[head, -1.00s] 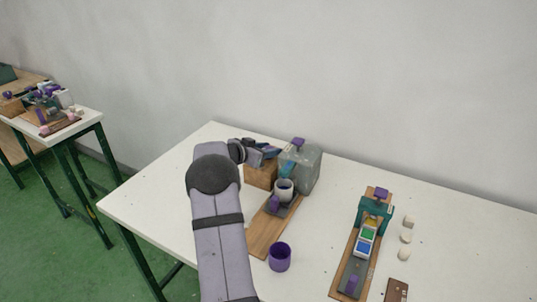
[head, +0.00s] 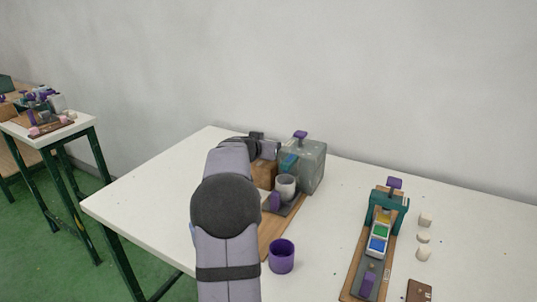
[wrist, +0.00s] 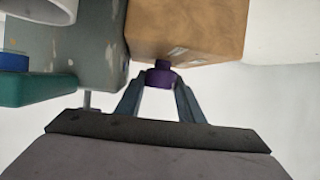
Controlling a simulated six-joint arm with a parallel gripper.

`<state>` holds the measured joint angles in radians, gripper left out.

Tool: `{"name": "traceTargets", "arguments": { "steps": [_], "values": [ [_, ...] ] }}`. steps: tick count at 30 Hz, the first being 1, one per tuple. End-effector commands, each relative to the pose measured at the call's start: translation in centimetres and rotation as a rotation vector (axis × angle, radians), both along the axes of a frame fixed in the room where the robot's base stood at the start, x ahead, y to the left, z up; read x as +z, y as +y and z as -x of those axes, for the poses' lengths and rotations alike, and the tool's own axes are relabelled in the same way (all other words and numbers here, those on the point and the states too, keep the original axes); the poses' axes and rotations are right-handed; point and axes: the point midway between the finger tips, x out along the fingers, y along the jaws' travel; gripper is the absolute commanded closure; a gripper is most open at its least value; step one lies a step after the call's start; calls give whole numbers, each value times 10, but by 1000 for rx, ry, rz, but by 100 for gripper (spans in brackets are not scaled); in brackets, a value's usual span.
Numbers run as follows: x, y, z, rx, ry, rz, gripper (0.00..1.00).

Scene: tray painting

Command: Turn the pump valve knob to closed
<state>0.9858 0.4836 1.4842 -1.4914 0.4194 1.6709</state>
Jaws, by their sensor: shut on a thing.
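A purple knob (wrist: 160,76) shows in the wrist view against the edge of a tan wooden block (wrist: 190,30). My gripper (wrist: 159,88) is shut on this knob, one finger on each side. In the head view my gripper (head: 268,150) is just above and behind the wooden block (head: 264,174), and the gripped knob is hidden there. Next to the block stands a grey-green box-shaped unit (head: 311,168), which also fills the left of the wrist view (wrist: 95,45). A separate purple knob (head: 300,134) sits on top of it. I cannot read the knob's setting.
A grey cup (head: 286,187) stands in front of the unit on a wooden board. A purple cup (head: 281,257) is nearer me. To the right, a teal stand (head: 388,203) has coloured trays on its board, with several pale pieces beside it. The white table (head: 330,225) between is clear.

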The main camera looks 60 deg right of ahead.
Motion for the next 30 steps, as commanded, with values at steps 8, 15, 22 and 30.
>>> {"name": "traceTargets", "arguments": {
  "steps": [8,15,22,30],
  "values": [
    [2,0,-1,12,1,2,88],
    [1,0,-1,11,1,2,58],
    [1,1,0,10,1,1,58],
    [8,20,2,10,-1,3,58]
  ]
}}
